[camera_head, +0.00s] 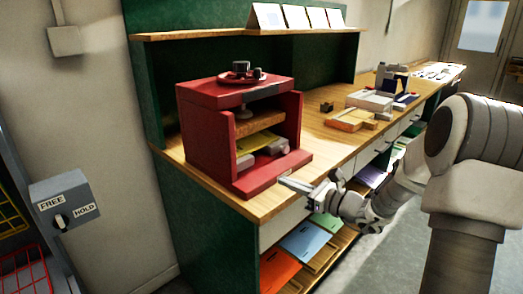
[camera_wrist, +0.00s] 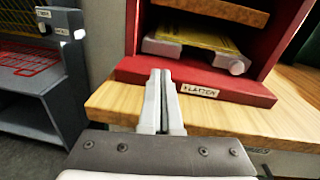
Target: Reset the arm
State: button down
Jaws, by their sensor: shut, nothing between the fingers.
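My gripper (camera_head: 296,185) is at the front edge of the wooden table, just in front of the red press-like box. In the wrist view my gripper (camera_wrist: 160,75) has its two pale fingers together with nothing between them. The fingertips point at the base of the red box (camera_head: 225,95), near a label that seems to read "FLATTEN" (camera_wrist: 199,90). I cannot tell whether they touch it. My arm reaches in from the right of the head view.
The wooden table (camera_head: 330,143) carries wooden trays (camera_head: 352,120) farther right. Coloured folders (camera_head: 305,240) lie on shelves below. A grey box marked FREE and HOLD (camera_head: 65,210) stands at left. A shelf (camera_head: 220,33) holds several cards. Open floor lies at lower right.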

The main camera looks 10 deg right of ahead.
jog(key=s+a+r+n+g+h, duration=0.1)
jog(key=s+a+r+n+g, duration=0.1)
jog(key=s+a+n+g, duration=0.5)
jog(key=s+a+r+n+g+h, duration=0.1)
jog(key=s+a+n+g, duration=0.2)
jog(key=s+a+n, duration=0.5)
jog(key=s+d+r+n+t+h, duration=0.2)
jog(key=s+d+n+h, duration=0.7)
jog(key=s, duration=0.8)
jog(key=d+r+n, duration=0.1)
jog(key=d+n, duration=0.1)
jog(key=d, duration=0.2)
jog(key=shift+d+n+t+h, duration=0.2)
jog(key=shift+n+t+h, duration=0.1)
jog(key=shift+h, duration=0.1)
